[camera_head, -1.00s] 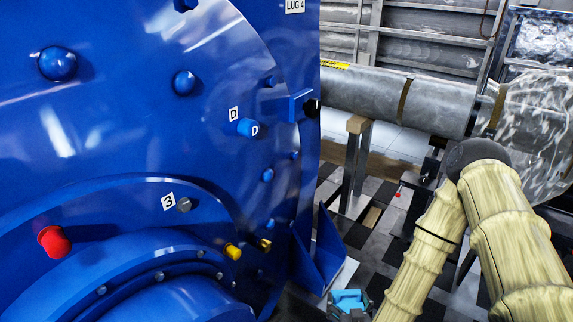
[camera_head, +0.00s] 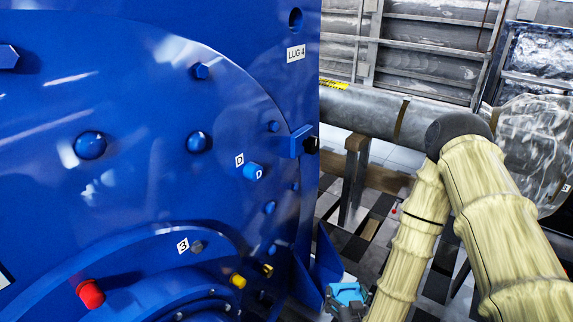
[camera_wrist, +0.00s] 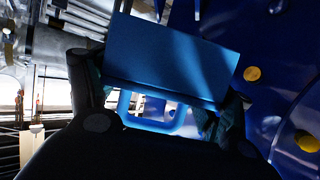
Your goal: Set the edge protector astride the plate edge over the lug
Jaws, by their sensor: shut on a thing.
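The blue edge protector (camera_wrist: 175,55) fills the upper middle of the wrist view, a broad flat-faced block with a looped handle (camera_wrist: 151,111) below it. My gripper (camera_wrist: 158,108) is shut on it, with dark fingers on both sides. In the head view the light-blue protector (camera_head: 347,294) shows small at the bottom, low beside the blue machine and apart from the upper plate. The lug hole (camera_head: 295,19) is near the top of the blue plate (camera_head: 265,45), above the "LUG 4" label (camera_head: 296,53). The plate edge (camera_head: 318,85) runs vertically at its right. The protector's slot is hidden.
Bolts and a red cap (camera_head: 90,294) stick out of the machine face. A grey pipe (camera_head: 370,112) crosses behind.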

